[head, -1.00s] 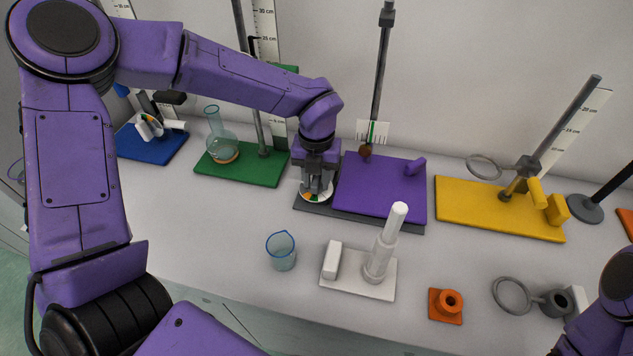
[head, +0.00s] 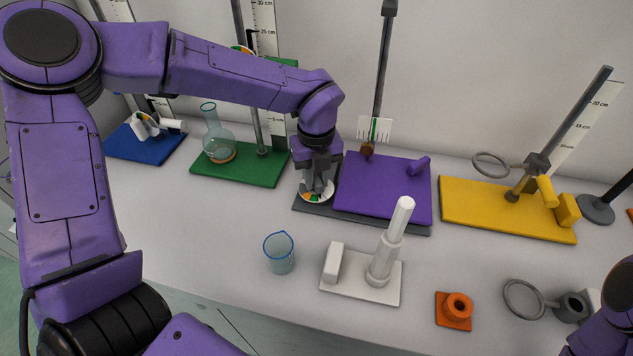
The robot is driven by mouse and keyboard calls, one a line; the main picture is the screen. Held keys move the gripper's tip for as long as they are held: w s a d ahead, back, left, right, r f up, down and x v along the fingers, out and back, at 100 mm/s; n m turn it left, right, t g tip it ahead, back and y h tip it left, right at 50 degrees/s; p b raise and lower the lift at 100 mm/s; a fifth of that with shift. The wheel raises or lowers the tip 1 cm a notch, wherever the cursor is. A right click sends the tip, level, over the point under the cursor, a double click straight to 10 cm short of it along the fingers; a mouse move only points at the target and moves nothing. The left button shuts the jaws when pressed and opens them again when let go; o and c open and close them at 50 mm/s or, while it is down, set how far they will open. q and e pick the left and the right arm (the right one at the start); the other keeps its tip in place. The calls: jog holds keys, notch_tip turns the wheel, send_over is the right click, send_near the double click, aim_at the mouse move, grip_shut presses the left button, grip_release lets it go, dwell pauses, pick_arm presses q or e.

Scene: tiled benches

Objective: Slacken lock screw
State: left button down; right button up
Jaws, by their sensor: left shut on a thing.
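My left gripper (head: 317,184) points down and is shut on a round dial-like knob (head: 316,196) with white, orange and green sectors. The knob sits at the left end of the dark grey base (head: 398,226) under the purple board (head: 383,190). The fingers hide part of the knob, and I cannot see a screw thread. A purple peg (head: 419,165) stands at the board's right. Only my right arm shows at the lower right.
A green board with a flask (head: 216,138) stands left, a yellow stand (head: 510,212) right. In front are a glass beaker (head: 280,254), a white stand (head: 362,285), an orange socket piece (head: 455,310) and a grey ring clamp (head: 545,302). Bare bench lies left of the beaker.

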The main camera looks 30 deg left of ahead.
pick_arm(q)
jog(key=shift+f+n+b, duration=0.25)
jog(key=shift+n+b, duration=0.55)
jog(key=shift+n, duration=0.3)
jog(key=shift+r+n, duration=0.1)
jog(key=shift+n, duration=0.2)
jog(key=shift+r, duration=0.15)
